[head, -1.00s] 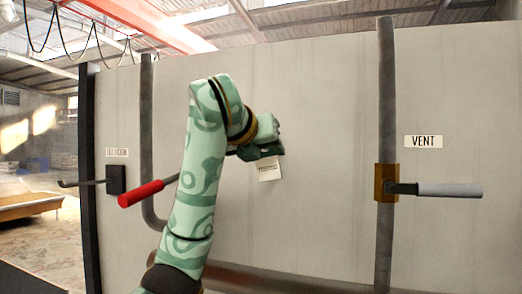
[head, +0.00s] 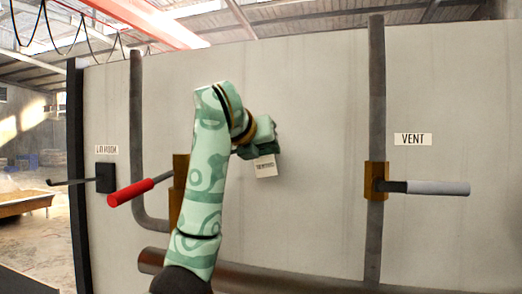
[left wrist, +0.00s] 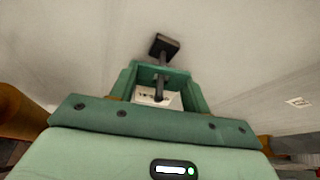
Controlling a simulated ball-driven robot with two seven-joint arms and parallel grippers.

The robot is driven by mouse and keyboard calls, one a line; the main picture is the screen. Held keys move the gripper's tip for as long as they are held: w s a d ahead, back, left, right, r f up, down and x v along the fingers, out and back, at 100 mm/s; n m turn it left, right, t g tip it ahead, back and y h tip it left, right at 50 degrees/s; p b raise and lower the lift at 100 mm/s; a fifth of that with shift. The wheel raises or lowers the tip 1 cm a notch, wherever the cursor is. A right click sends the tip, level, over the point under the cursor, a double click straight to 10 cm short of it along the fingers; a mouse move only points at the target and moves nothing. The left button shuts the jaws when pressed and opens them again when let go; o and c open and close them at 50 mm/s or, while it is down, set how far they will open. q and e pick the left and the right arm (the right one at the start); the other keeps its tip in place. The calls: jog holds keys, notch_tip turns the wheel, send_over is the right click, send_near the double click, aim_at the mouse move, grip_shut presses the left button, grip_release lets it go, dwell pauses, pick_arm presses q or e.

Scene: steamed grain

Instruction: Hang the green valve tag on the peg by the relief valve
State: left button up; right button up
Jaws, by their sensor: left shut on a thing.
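A small pale cream tag with dark print (head: 265,168) hangs just below my left gripper (head: 262,142) in the head view; it looks cream, not green. The gripper is shut on it, and the tag also shows between the fingers in the left wrist view (left wrist: 158,97). There, a dark peg with a square base plate (left wrist: 164,46) stands out from the wall and its shaft reaches in between the fingers, over the tag. I cannot tell whether it passes through a hole in the tag. The gripper hides this peg in the head view. My right gripper is not in view.
A red-handled lever (head: 131,193) sits on a brass valve (head: 179,190), partly behind my left arm. A grey-handled valve (head: 437,188) stands at right under the VENT sign (head: 413,139). A dark hook on a square plate (head: 105,178) is at far left. Pipes run along the wall.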

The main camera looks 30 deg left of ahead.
pick_arm(q)
jog(key=o, duration=1.1)
jog(key=shift+c, duration=0.2)
jog(key=shift+s+r+b, duration=0.15)
jog(key=shift+s+b, duration=0.15)
jog(key=shift+s, duration=0.2)
jog(key=b+v, duration=0.6)
jog(key=v, duration=0.9)
jog(key=shift+d, duration=0.2)
